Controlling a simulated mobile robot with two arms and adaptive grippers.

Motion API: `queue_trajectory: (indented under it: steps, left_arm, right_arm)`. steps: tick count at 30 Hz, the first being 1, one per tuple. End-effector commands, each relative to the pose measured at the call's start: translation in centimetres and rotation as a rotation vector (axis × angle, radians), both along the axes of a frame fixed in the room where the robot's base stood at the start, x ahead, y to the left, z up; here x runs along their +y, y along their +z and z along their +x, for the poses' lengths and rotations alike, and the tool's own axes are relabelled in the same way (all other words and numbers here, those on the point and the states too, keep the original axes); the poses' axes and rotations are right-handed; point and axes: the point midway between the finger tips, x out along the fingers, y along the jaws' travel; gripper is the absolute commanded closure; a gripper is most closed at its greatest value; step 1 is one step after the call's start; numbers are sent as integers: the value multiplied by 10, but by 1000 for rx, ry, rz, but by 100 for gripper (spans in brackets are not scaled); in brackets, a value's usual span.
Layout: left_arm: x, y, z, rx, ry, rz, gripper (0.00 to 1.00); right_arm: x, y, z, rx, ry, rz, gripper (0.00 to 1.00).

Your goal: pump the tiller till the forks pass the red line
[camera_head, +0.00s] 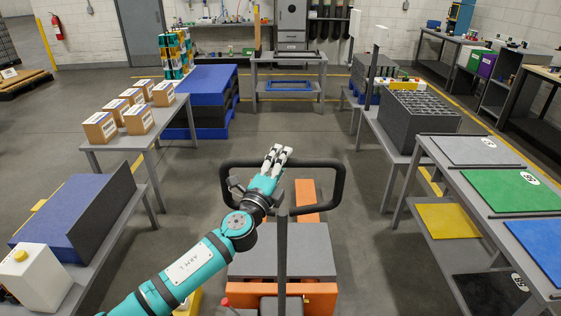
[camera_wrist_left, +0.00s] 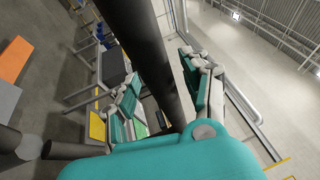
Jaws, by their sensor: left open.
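The tiller (camera_head: 281,240) is a dark upright post with a wide black loop handle (camera_head: 335,164) on top. It rises from an orange truck (camera_head: 305,293) with a grey plate (camera_head: 310,250). Orange fork parts (camera_head: 306,192) show beyond the plate. My left gripper (camera_head: 281,151) is open at the top bar of the loop, its fingertips reaching past it. In the left wrist view a thick dark bar (camera_wrist_left: 155,50) runs between the spread fingers of that gripper (camera_wrist_left: 163,88); contact cannot be told. I see no red line. My right gripper is not in view.
A table with cardboard boxes (camera_head: 139,119) and a bench with a blue-grey block (camera_head: 75,212) stand left. A table with a grey grid crate (camera_head: 420,118) and a bench with coloured panels (camera_head: 510,190) stand right. The floor beyond the handle is clear.

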Motion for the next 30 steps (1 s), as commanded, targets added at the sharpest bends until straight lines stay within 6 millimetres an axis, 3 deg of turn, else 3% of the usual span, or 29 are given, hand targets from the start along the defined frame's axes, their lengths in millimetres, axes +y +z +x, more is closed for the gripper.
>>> queue_trajectory:
  steps: [7,18,30]
  left_arm:
    - [0,0,1,0,0,0,52]
    - [0,0,0,1,0,0,100]
    - [0,-3,-1,-1,-1,2,100]
  right_arm:
    - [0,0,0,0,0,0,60]
    - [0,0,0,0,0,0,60]
    - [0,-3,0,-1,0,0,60]
